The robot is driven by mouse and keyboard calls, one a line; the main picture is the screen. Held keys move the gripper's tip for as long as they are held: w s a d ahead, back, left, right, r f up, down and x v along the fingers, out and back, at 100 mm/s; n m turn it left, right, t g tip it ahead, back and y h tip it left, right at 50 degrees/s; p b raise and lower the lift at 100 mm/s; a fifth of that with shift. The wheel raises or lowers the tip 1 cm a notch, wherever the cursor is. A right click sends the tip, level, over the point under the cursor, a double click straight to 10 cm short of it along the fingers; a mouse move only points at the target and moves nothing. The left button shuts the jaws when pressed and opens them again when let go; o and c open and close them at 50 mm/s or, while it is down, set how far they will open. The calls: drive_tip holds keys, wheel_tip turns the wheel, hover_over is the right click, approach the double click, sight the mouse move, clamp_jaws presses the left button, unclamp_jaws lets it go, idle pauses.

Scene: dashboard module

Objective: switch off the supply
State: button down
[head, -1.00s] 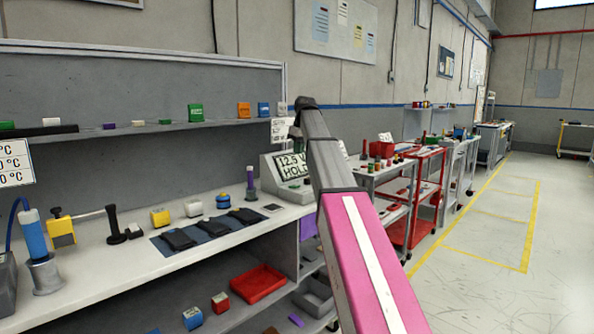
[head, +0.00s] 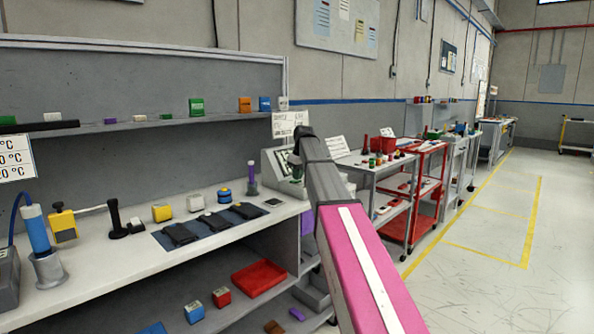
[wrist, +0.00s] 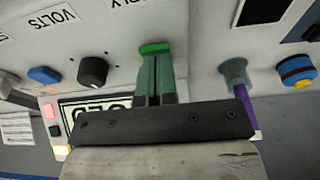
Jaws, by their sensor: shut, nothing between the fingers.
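The supply (head: 270,170) is a grey box with a sloped front at the right end of the bench. My gripper (head: 297,173) is in front of it and hides part of its display. In the wrist view the supply's panel shows a black knob (wrist: 93,72), a blue button (wrist: 44,75), a VOLTS label (wrist: 52,16) and a partly covered display (wrist: 95,108). My gripper (wrist: 155,65) is shut and empty, its fingers pointing at the panel. A bright green part (wrist: 155,48) shows right at the fingertips; I cannot tell whether they touch it.
A purple-handled tool (head: 252,180) stands beside the supply, with a blue and yellow round object (head: 224,197) to its left. Dark pouches (head: 215,222) lie on a mat on the bench. A red cart (head: 428,185) stands to the right.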

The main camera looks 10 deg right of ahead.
drive_tip(key=shift+f, duration=0.1)
drive_tip(key=shift+s+d+f+t+y, duration=0.2)
drive_tip(key=shift+s+f+t+y, duration=0.1)
drive_tip(key=shift+s+f+t, duration=0.15)
drive_tip(key=shift+w, duration=0.2)
drive_tip(key=shift+w+a, duration=0.1)
drive_tip(key=shift+w, duration=0.05)
drive_tip(key=shift+w+a+r, duration=0.3)
drive_tip(key=shift+w+a, duration=0.05)
drive_tip(key=shift+w, duration=0.15)
